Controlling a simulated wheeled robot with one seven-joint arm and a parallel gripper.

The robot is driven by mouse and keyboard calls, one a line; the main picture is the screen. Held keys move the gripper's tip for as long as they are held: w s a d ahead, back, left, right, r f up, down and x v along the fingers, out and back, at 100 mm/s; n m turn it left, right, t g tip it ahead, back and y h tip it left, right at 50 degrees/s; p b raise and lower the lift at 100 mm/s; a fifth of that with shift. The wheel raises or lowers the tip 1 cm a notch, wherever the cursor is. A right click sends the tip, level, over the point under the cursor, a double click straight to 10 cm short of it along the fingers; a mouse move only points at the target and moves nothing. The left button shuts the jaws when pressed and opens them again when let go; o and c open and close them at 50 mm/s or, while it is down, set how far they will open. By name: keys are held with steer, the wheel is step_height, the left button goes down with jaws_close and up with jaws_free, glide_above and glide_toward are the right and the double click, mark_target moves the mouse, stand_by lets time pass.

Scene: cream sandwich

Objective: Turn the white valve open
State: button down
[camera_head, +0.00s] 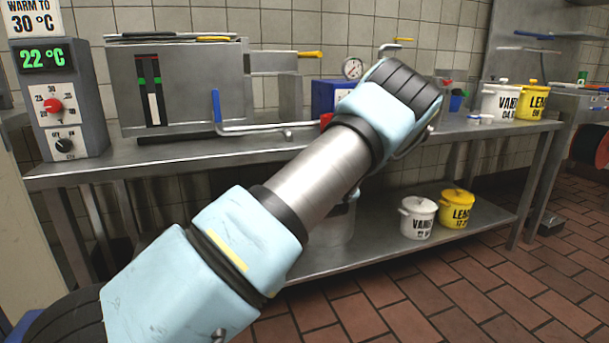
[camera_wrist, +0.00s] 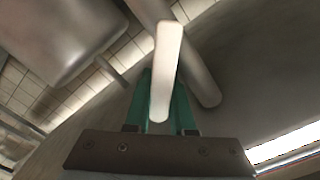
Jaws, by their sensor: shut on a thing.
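In the wrist view, the white valve handle (camera_wrist: 166,65) is a pale, rounded bar that stands between the two teal fingers of my gripper (camera_wrist: 164,92). The fingers are shut on its lower part, and its upper end sticks out beyond them. A grey metal pipe (camera_wrist: 193,60) runs behind the handle. In the head view, my arm reaches across the middle towards the back of the bench, and its wrist hides my gripper and the white valve. How far the valve is turned cannot be told.
The steel bench (camera_head: 110,168) carries a control box (camera_head: 58,98) reading 22 °C, a steel tank (camera_head: 200,80) and a pipe with a blue handle (camera_head: 216,105). A pressure gauge (camera_head: 352,68) is near my wrist. White (camera_head: 500,101) and yellow (camera_head: 536,103) pots stand at right.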

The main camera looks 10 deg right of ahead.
steer(key=shift+s+a+r+n+b, duration=0.15)
steer(key=shift+a+n+b, duration=0.3)
steer(key=shift+n, duration=0.75)
steer(key=shift+a+r+n+b, duration=0.3)
steer(key=shift+a+n, duration=0.3)
steer(key=shift+n, duration=0.6)
steer(key=shift+s+a+r+n+b, duration=0.15)
steer(key=shift+a+n+b, duration=0.3)
steer(key=shift+n, duration=0.75)
steer(key=shift+a+r, duration=0.1)
steer(key=shift+a, duration=0.05)
steer(key=c, duration=0.8)
jaws_free()
steer(key=shift+o, duration=0.2)
steer(key=s+d+p, duration=0.1)
steer(key=s, duration=0.9)
steer(key=shift+s+d+p, duration=0.15)
steer(key=shift+s+p, duration=0.15)
steer(key=shift+p, duration=0.05)
